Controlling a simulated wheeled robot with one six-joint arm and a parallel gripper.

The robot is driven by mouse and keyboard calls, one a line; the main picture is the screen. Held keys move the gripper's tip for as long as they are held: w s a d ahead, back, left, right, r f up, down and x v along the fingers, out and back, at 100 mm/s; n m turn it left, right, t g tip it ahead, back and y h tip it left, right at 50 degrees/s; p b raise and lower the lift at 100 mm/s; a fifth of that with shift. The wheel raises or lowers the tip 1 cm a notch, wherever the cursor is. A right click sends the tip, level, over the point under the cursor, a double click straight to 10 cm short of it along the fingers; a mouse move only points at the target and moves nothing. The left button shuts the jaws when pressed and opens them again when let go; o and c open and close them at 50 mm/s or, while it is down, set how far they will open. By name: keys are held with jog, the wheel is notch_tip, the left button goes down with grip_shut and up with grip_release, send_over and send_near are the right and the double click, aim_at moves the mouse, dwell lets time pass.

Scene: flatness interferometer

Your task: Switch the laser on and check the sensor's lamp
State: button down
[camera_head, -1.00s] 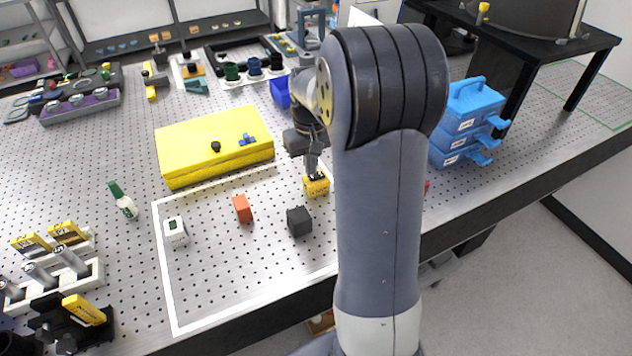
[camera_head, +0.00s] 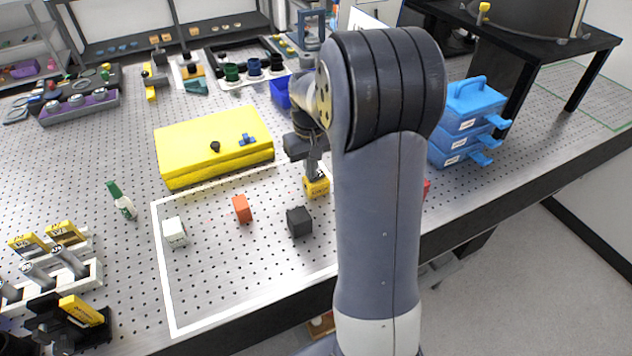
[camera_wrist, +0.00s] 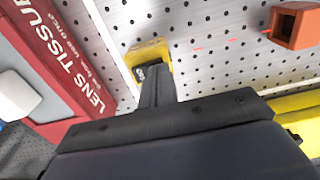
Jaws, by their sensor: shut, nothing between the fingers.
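A small yellow block (camera_head: 317,188), likely the laser, stands at the right of the white-outlined area; the wrist view also shows it (camera_wrist: 147,52). My gripper (camera_wrist: 157,75) is shut and empty, its fingertips at the block's dark top part; exact contact is hidden. Faint red marks (camera_wrist: 232,40) run from near the yellow block towards the orange block (camera_head: 242,208), which has an opening in the wrist view (camera_wrist: 292,25). The white block (camera_head: 174,232), possibly the sensor, stands at the left inside the outline; its top looks pale. A dark block (camera_head: 299,221) stands nearer the front.
A yellow case (camera_head: 200,155) lies behind the outline. A red lens tissue box (camera_wrist: 75,65) lies close beside my gripper. Blue stacked drawers (camera_head: 465,125) stand right of my arm. The outline's front is clear.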

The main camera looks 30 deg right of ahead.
notch_tip(320, 180, up, 7)
jog(key=p, duration=0.5)
jog(key=shift+p, duration=0.3)
jog(key=shift+f, duration=0.1)
notch_tip(320, 180, down, 7)
jog(key=b, duration=0.6)
dwell(0.3)
